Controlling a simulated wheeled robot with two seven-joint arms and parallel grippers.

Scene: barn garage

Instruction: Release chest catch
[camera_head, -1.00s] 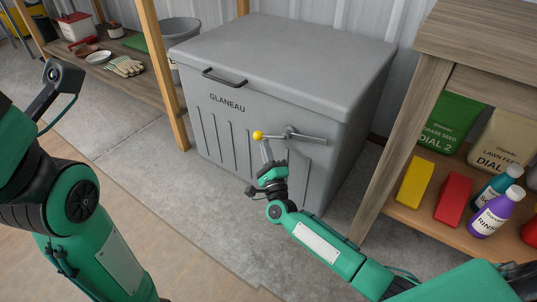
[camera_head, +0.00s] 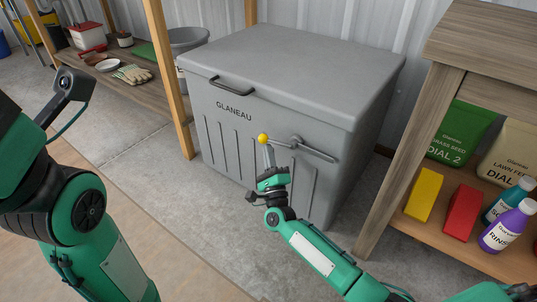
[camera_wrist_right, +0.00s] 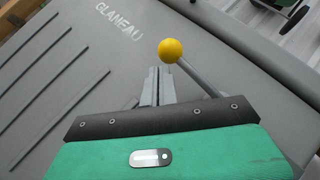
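The grey chest (camera_head: 285,75) stands shut against the wall. Its catch (camera_head: 315,151) is a grey lever on the upper right of the front, with a yellow ball knob (camera_head: 263,139) at its left end. The lever's right end tilts down. My right gripper (camera_head: 267,148) is just under the knob. In the right wrist view the fingers of my right gripper (camera_wrist_right: 157,72) are together with nothing visible between them. The yellow knob (camera_wrist_right: 170,50) is at their tips; whether it touches them is unclear. My left arm is at the left; its fingers are not visible.
A wooden shelf (camera_head: 395,190) with bags, bottles, and yellow and red blocks stands close on the right. A wooden post (camera_head: 168,80) and a low shelf with gloves (camera_head: 132,74) are on the left. The concrete floor before the chest is clear.

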